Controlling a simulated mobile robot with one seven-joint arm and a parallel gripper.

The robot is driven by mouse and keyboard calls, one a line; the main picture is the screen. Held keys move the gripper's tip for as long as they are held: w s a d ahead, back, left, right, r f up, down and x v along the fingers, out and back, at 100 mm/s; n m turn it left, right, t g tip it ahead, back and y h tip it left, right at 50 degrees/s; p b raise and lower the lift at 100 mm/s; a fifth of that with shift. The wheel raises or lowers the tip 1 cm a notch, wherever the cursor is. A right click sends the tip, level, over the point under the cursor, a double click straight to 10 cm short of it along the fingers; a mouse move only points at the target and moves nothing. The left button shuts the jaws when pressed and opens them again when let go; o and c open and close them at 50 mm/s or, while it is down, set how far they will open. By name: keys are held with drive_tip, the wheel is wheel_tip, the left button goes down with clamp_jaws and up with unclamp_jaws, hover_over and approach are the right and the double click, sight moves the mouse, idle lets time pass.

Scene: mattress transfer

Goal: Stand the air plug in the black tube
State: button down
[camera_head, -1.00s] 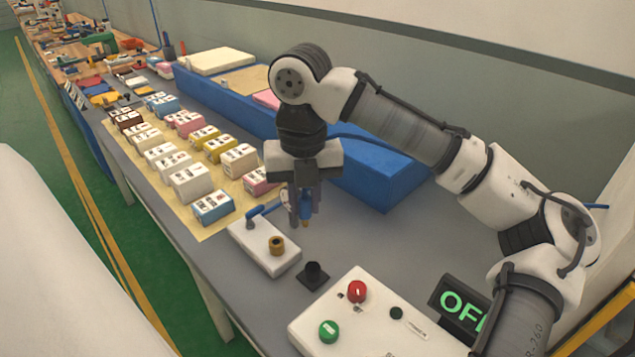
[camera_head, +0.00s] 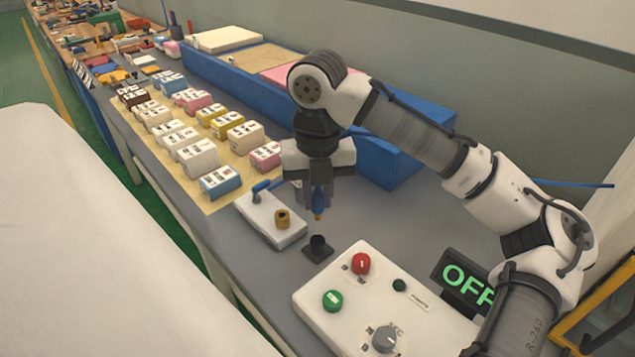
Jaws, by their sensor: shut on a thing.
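The air plug (camera_head: 318,212), a blue piece with a brass-coloured tip, points downward in my gripper (camera_head: 318,197). My gripper is shut on it, and the fingers hide its upper part. The black tube (camera_head: 318,244) stands upright on a small square black base on the grey table. In the picture the plug's tip is just above the tube's mouth, with a small gap between them. The tip looks clear of the tube, but with one view I cannot tell whether it is straight above it or somewhat behind it.
A white block (camera_head: 262,211) with a brass fitting (camera_head: 283,218) and a blue lever-like part stands left of the tube. A white control box (camera_head: 350,310) with buttons and a knob is in front, beside an OFF display (camera_head: 466,284). Small labelled boxes (camera_head: 198,158) lie behind on the left.

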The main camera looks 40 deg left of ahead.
sight(318, 219)
drive_tip(key=shift+f+b, duration=0.95)
drive_tip(key=shift+f, duration=1.35)
drive_tip(key=shift+p, duration=0.6)
